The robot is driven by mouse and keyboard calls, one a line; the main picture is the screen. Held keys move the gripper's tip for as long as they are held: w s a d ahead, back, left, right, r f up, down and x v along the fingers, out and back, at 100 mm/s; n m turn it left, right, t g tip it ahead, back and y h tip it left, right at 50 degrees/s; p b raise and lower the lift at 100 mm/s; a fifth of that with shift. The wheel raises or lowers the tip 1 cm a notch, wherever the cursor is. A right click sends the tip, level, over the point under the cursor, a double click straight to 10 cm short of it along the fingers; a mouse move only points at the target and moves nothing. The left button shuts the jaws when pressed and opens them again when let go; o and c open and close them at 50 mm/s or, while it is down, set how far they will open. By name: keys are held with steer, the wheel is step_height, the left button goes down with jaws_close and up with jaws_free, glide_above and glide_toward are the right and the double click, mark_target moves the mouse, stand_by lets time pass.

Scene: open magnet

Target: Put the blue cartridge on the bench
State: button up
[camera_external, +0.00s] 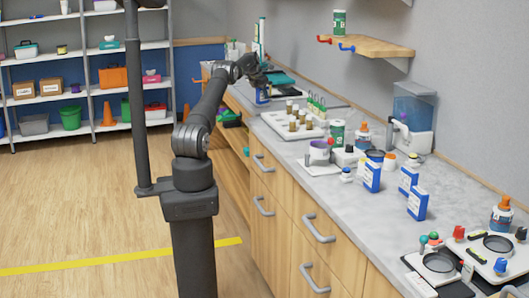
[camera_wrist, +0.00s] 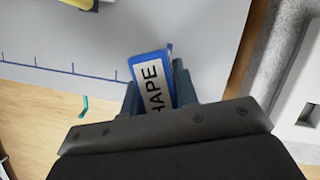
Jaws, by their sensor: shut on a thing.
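My gripper (camera_wrist: 158,95) is shut on a blue cartridge (camera_wrist: 150,68) with a pale label; the visible letters read "HAPE", and my gripper hides its lower part. In the external view, my gripper (camera_external: 257,82) is at the far end of the bench (camera_external: 390,235), with the blue cartridge (camera_external: 262,97) hanging below it near the front edge. The bench is a long grey speckled counter on wooden drawers. I cannot tell whether the cartridge touches anything below it.
Several blue-and-white boxes (camera_external: 371,176) stand mid-bench. A white rack (camera_external: 292,125) with brown-topped vials is close to my gripper. A water dispenser (camera_external: 413,112) stands by the wall. In the wrist view, a pale surface with ruler-like marks (camera_wrist: 60,50) lies below. Clear counter lies in front right.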

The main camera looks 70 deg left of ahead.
steer(key=shift+f, duration=0.9)
steer(key=o, duration=1)
steer(key=shift+f, duration=0.15)
steer(key=v, duration=1.2)
